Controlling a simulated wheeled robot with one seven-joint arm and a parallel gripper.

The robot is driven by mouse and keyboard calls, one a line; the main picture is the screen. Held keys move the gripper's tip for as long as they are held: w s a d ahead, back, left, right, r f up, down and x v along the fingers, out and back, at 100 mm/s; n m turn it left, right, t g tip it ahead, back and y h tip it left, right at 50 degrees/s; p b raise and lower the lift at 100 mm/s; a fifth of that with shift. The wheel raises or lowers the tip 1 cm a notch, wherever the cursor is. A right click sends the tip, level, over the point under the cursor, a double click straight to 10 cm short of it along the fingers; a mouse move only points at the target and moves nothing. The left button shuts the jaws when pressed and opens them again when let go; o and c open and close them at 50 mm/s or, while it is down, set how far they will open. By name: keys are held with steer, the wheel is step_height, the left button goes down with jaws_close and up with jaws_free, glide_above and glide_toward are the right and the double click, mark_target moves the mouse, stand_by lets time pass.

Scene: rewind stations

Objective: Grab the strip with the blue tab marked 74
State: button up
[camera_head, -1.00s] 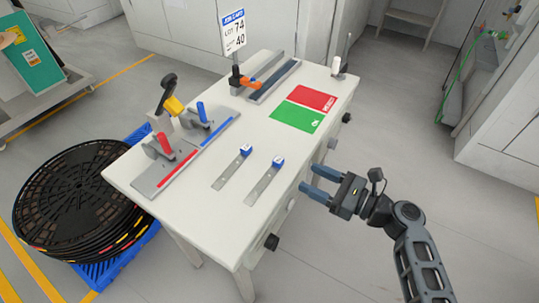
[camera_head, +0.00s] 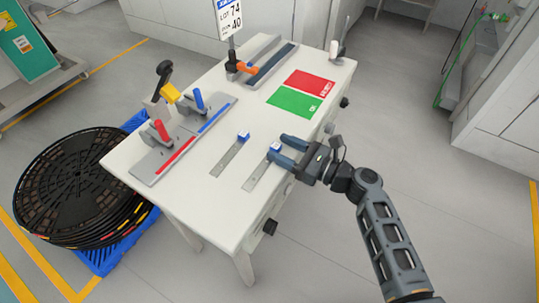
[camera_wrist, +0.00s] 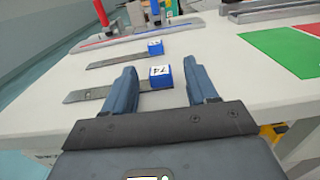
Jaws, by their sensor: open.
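Two thin grey metal strips with blue tabs lie on the white table. The nearer strip (camera_wrist: 92,95) has a blue tab marked 74 (camera_wrist: 161,76) in the wrist view. In the head view this strip (camera_head: 257,177) is the right one, its tab (camera_head: 275,147) close to my fingers. The other strip (camera_head: 227,160) lies to its left; the number on its tab (camera_wrist: 155,48) is too small to read surely. My gripper (camera_head: 284,150) is open. In the wrist view the 74 tab appears between my two fingers (camera_wrist: 166,82), nearer the right one; contact cannot be told.
Green (camera_head: 295,104) and red (camera_head: 311,82) mats lie beyond my gripper. Fixtures with red and blue handles (camera_head: 185,135) stand at the left of the white table (camera_head: 205,210). A lot sign (camera_head: 230,18) shows 74 and 40.

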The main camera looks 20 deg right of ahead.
steer(key=shift+c, duration=0.4)
jaws_close()
